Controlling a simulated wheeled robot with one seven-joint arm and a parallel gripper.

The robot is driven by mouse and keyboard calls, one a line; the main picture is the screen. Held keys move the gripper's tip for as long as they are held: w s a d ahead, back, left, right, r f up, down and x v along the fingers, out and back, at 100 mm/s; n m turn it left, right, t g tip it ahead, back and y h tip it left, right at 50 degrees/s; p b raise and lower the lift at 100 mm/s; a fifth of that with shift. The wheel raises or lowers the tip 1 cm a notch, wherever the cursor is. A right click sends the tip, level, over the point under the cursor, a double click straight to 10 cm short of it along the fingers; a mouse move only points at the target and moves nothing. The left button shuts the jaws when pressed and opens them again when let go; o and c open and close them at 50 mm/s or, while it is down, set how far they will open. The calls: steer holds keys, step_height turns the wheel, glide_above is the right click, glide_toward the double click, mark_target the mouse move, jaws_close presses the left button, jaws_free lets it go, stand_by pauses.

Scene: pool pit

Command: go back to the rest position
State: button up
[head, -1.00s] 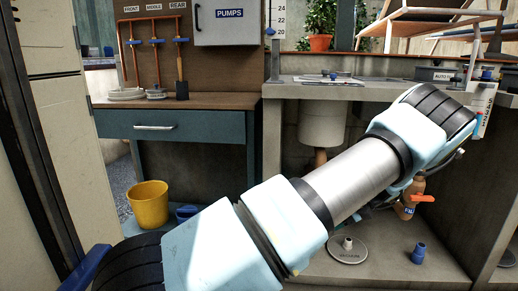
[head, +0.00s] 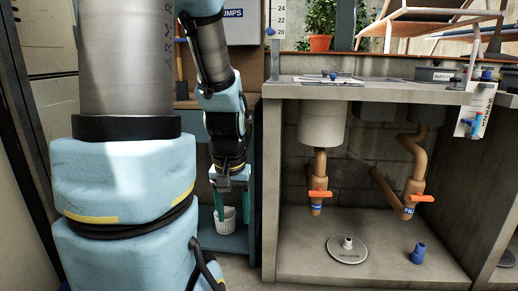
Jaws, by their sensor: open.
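My gripper (head: 232,206) hangs pointing down at left of centre in the head view, in front of the blue-grey cabinet. Its two teal fingers are apart and open. A white perforated basket (head: 226,222) shows between and below the fingertips. I cannot tell whether the fingers touch it or it stands behind them. My arm covers much of the left side and hides most of the drawer cabinet.
A grey bench (head: 365,92) stands at right. Under it are brown pipes with orange valve handles (head: 320,194), a round vacuum plate (head: 347,250) and a blue fitting (head: 419,253). A potted plant (head: 320,42) stands behind the bench. A white boxed item (head: 476,110) hangs at right.

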step_height(320, 180, up, 31)
steer(key=s+p, duration=0.1)
steer(key=p, duration=3)
steer(key=shift+a+r+t, duration=0.15)
steer(key=shift+a+t, duration=0.15)
steer(key=shift+a, duration=0.1)
